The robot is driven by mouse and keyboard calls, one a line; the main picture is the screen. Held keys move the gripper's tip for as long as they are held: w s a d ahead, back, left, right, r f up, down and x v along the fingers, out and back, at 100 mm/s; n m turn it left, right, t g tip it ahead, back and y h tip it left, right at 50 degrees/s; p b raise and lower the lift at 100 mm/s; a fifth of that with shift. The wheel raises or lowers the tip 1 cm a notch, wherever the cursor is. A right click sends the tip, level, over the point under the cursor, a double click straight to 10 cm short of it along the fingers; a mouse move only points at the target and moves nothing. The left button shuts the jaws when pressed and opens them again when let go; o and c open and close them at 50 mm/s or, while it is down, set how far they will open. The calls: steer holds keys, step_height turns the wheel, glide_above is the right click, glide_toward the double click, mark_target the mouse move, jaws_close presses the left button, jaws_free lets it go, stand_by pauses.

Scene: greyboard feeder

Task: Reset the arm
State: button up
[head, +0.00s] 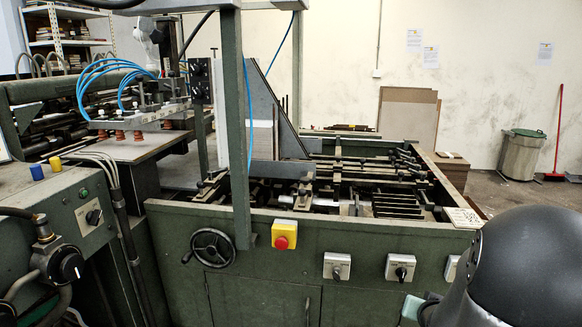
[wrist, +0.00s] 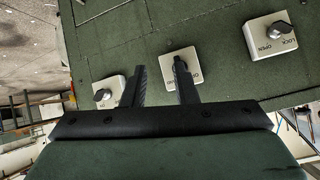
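My gripper (wrist: 157,78) shows in the wrist view with its two dark fingers apart and nothing between them. It is in front of the green machine panel (wrist: 215,40), and its right finger overlaps the middle switch box (wrist: 178,61). I cannot tell how far the fingertips are from the panel. In the head view, a dark rounded part of my arm (head: 530,275) fills the lower right corner. The gripper fingers are hidden in the head view.
White switch boxes with dark knobs (head: 400,267) line the machine front (head: 250,260). A yellow box with a red button (head: 284,235) and a handwheel (head: 212,248) stick out further left. A control cabinet (head: 70,215) stands at the left. A bin (head: 522,155) stands by the back wall.

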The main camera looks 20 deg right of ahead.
steer(key=s+a+r+n+g+y+p, duration=0.1)
steer(key=a+r+n+g, duration=0.1)
steer(key=a, duration=0.6)
steer(key=s+a+r+n+g+y+p, duration=0.1)
steer(key=s+a+r+n+g, duration=0.15)
steer(key=a, duration=0.65)
steer(key=s+a+r+n+g+y+p, duration=0.1)
steer(key=s+a+r+n+g, duration=0.1)
steer(key=s+a, duration=0.4)
steer(key=s+a+r+n+g+y+p, duration=0.1)
steer(key=s+a+r+n+g+y, duration=0.1)
steer(key=s+a, duration=0.4)
steer(key=a, duration=0.3)
steer(key=shift+w+g, duration=0.1)
steer(key=shift+g, duration=0.15)
